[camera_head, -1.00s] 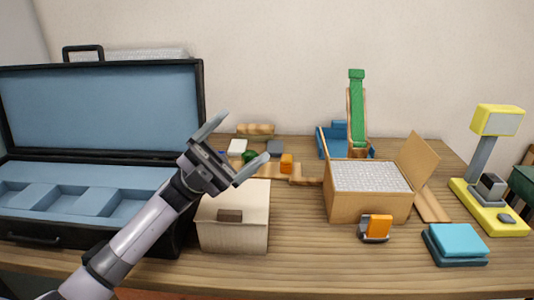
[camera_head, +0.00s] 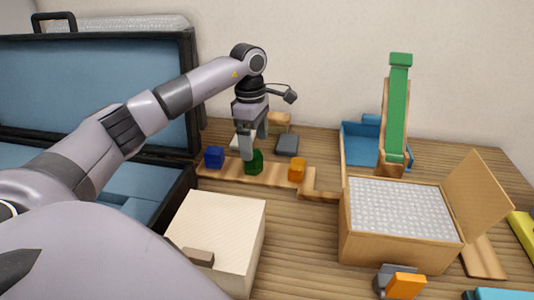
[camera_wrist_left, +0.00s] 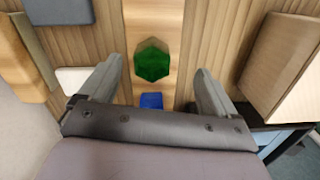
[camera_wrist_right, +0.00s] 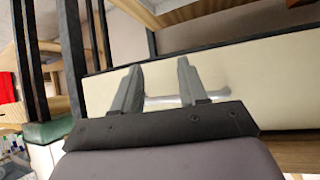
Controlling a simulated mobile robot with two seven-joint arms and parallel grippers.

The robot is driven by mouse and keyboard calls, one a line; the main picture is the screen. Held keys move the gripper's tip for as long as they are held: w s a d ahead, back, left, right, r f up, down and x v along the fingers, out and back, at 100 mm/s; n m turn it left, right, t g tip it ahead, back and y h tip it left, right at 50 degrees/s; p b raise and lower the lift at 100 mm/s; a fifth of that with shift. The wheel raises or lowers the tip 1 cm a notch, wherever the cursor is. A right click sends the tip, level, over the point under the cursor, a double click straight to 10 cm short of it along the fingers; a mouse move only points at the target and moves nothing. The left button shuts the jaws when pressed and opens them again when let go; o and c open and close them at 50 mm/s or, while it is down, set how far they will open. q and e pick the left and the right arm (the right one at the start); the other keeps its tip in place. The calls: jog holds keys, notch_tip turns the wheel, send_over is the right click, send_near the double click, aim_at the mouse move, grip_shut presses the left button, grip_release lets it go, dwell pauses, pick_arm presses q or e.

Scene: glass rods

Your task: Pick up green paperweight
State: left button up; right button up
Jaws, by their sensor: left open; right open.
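The green paperweight (camera_head: 254,162) is a small dark green faceted block on a low wooden strip (camera_head: 232,172) toward the back of the table. It also shows in the left wrist view (camera_wrist_left: 152,61), ahead of and between the two fingers. My left gripper (camera_head: 254,146) points down just above it, and a finger hides part of it in the head view. The left gripper (camera_wrist_left: 162,82) is open with nothing between its fingers. My right gripper (camera_wrist_right: 158,82) is open and empty, facing a pale panel with a bar handle, away from the paperweight.
A blue block (camera_head: 214,157) and an orange block (camera_head: 297,169) stand on the same strip, either side of the green one. A cream box (camera_head: 222,225) is in front. An open blue-lined case (camera_head: 95,95) is at left; a box of bubble wrap (camera_head: 400,208) is at right.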

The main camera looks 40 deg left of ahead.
pick_arm(q)
jog(key=shift+w+a+r+y, duration=0.15)
jog(key=shift+a+y, duration=0.15)
jog(key=shift+a, duration=0.35)
jog(key=shift+a+f, duration=0.1)
jog(key=shift+f, duration=0.25)
notch_tip(320, 180, down, 6)
jog(key=shift+f+p, duration=0.15)
jog(key=shift+p, duration=0.45)
jog(key=c, duration=1.4)
